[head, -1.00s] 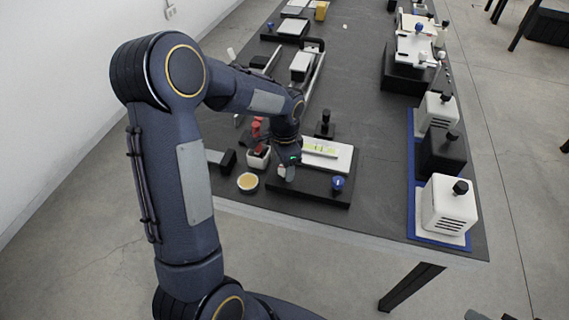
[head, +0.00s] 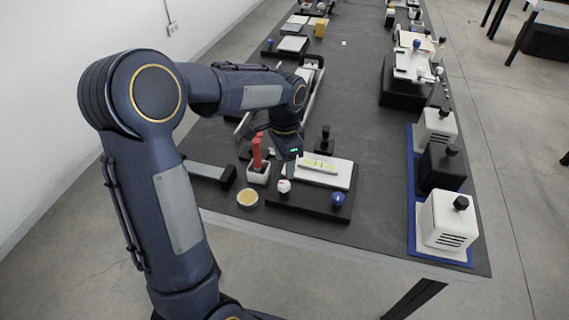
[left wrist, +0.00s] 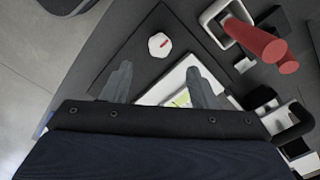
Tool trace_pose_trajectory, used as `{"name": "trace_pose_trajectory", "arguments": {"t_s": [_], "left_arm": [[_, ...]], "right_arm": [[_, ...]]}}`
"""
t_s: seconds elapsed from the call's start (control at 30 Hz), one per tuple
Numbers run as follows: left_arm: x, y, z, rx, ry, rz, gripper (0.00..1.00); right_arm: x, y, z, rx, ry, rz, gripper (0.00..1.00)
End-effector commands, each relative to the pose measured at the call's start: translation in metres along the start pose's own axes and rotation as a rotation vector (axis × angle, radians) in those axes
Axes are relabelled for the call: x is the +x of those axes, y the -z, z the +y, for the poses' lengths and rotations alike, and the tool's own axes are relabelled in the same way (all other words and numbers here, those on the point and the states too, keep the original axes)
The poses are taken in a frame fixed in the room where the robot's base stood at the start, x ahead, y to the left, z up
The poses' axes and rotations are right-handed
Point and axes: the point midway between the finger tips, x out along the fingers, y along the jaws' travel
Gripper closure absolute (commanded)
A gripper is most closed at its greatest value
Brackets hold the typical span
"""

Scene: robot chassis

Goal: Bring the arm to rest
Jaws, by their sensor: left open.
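My left arm comes in from the left in the head view, and its gripper (head: 288,153) hangs over the black base plate near the table's front edge. In the left wrist view the two fingers of the left gripper (left wrist: 160,88) stand apart with nothing held between them. Below them is the white board (left wrist: 180,82) with a yellow-green strip, which also shows in the head view (head: 335,176). A white knob (left wrist: 159,46) with a red mark lies beyond the fingertips. My right gripper is not in view.
A white cup (head: 259,174) with red-handled items stands left of the gripper, with a round yellow dish (head: 247,197) in front. A blue knob (head: 338,198) sits on the base plate (head: 300,204). White and black boxes line a blue tray (head: 412,190) at right. The table's middle is clear.

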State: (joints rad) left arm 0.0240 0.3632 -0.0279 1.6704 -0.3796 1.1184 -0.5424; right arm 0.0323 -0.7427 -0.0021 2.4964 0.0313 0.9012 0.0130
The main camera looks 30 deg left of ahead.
Motion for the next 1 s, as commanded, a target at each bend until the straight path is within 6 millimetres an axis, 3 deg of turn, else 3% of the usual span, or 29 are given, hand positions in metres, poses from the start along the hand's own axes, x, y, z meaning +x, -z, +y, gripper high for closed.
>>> {"name": "trace_pose_trajectory", "arguments": {"t_s": [0.37, 0.53, 0.67, 0.8, 1.0], "left_arm": [[0.000, -0.001, 0.001, -0.003, 0.000, 0.002, 0.46], [-0.022, -0.019, 0.017, -0.089, -0.003, 0.069, 0.46], [-0.050, -0.051, 0.053, -0.243, -0.024, 0.184, 0.46], [-0.068, -0.086, 0.102, -0.431, -0.067, 0.324, 0.46], [-0.067, -0.120, 0.163, -0.657, -0.142, 0.491, 0.46]], "right_arm": [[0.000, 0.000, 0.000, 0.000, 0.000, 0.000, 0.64], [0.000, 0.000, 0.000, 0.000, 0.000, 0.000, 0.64], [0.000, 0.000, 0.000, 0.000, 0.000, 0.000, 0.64], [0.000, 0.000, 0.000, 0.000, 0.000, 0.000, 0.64], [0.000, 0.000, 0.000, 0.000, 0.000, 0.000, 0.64]]}}
